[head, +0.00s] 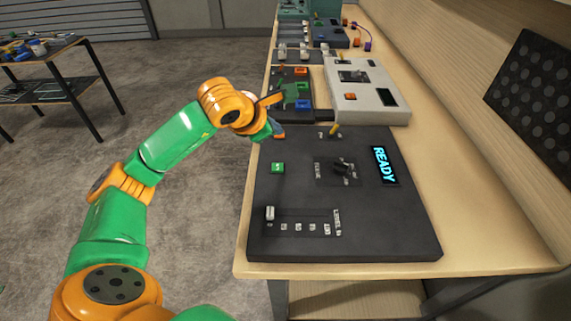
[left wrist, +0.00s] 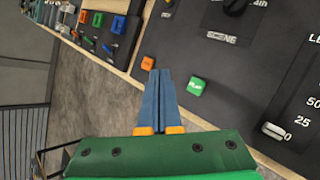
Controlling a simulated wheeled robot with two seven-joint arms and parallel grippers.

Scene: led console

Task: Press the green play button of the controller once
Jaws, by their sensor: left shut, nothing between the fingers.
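The controller (head: 345,232) is a dark grey console on the bench with a lit READY display (head: 383,166). Its green play button (head: 278,168) sits near the console's left edge and is uncovered; it also shows in the left wrist view (left wrist: 196,87), lettered PLAY. My left gripper (head: 274,128) is shut and empty, near the console's upper left corner, beyond the play button in the head view. In the left wrist view its blue fingertips (left wrist: 160,71) appear between an orange button (left wrist: 148,63) and the play button, apart from the latter. My right gripper is not in view.
Behind stand a white console (head: 365,92) and a dark box with coloured buttons (head: 290,92). Open floor lies left of the bench.

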